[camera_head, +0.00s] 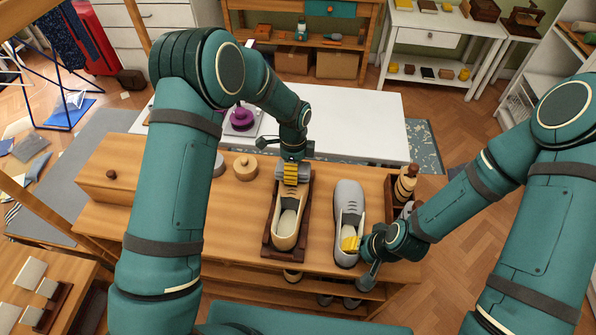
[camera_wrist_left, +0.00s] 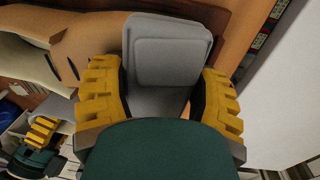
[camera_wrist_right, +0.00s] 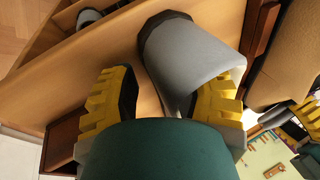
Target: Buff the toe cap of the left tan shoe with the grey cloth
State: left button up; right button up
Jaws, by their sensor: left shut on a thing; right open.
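The tan shoe (camera_head: 286,228) lies on a dark wooden board (camera_head: 269,248), its toe toward the back of the bench. Its side also shows in the left wrist view (camera_wrist_left: 88,42). My left gripper (camera_head: 291,174) is at the toe end, shut on the grey cloth (camera_wrist_left: 168,52), a folded pad between its yellow fingers. The cloth and gripper cover the toe cap, so I cannot tell whether they touch. A grey shoe (camera_head: 349,200) stands to the right. My right gripper (camera_head: 352,244) is open at its heel end, with one finger over the grey shoe's opening (camera_wrist_right: 193,78).
A round wooden lidded pot (camera_head: 245,168) stands left of the tan shoe. A dark wooden tray with a bottle (camera_head: 405,183) is at the bench's right end. A white table (camera_head: 355,115) with a purple object (camera_head: 242,119) stands behind the wooden bench.

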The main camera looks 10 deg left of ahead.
pick_arm(q)
jog(key=shift+w+a+f, duration=0.1)
jog(key=shift+w+a, duration=0.25)
jog(key=shift+a, duration=0.3)
jog(key=shift+w+a+f, duration=0.1)
jog(key=shift+w+a, duration=0.2)
jog(key=shift+a, duration=0.3)
pick_arm(e)
jog(key=shift+f, duration=0.25)
pick_arm(q)
jog(key=shift+s+d+f+b, duration=0.1)
jog(key=shift+d+b, duration=0.25)
jog(key=shift+d, duration=0.9)
jog(key=shift+d+f+b, duration=0.1)
jog(key=shift+d+b, duration=0.2)
jog(key=shift+d, duration=0.95)
pick_arm(e)
jog(key=shift+s+f, duration=0.1)
jog(key=shift+f, duration=0.35)
pick_arm(q)
jog(key=shift+s+a, duration=0.2)
jog(key=shift+a, duration=0.65)
jog(key=shift+s+a, duration=0.2)
jog(key=shift+a, duration=0.65)
jog(key=shift+s+a, duration=0.2)
jog(key=shift+a, duration=0.65)
pick_arm(e)
jog(key=shift+r, duration=0.15)
pick_arm(q)
jog(key=shift+r, duration=0.1)
